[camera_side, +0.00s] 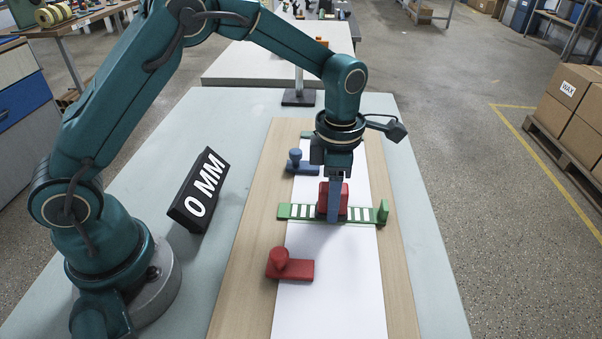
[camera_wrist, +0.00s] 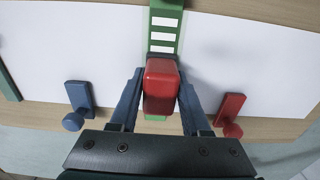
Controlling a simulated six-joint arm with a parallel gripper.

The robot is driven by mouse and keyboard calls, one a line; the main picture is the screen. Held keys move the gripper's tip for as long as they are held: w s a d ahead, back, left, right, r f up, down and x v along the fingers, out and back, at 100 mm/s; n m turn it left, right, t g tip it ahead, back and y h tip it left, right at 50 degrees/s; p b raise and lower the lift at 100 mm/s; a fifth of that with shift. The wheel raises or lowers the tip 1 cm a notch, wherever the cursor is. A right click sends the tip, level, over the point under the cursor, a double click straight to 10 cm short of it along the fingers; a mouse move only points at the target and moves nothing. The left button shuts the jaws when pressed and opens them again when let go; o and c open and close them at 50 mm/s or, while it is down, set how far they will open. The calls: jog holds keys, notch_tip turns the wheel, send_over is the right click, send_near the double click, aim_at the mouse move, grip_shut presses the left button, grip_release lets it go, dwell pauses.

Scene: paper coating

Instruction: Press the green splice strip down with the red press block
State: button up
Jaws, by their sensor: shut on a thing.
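The green splice strip (camera_side: 300,211) with white patches lies across the white paper (camera_side: 335,285). It has a raised green end at the right. My gripper (camera_side: 334,200) points down over the middle of the strip, its fingers shut on the red press block (camera_side: 345,196). In the wrist view the red block (camera_wrist: 161,85) sits between my two fingers, over the strip (camera_wrist: 165,28), and hides part of it. The block is at the strip in the side view; I cannot tell whether it touches.
A blue knobbed piece (camera_side: 301,162) stands on the paper's left edge beyond the strip, a red knobbed piece (camera_side: 290,265) on the near side. A black sign (camera_side: 198,190) reading "0 MM" stands left of the wooden board (camera_side: 254,220). The paper's near part is clear.

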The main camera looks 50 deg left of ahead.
notch_tip(320, 180, up, 2)
jog(key=shift+r, duration=3.05)
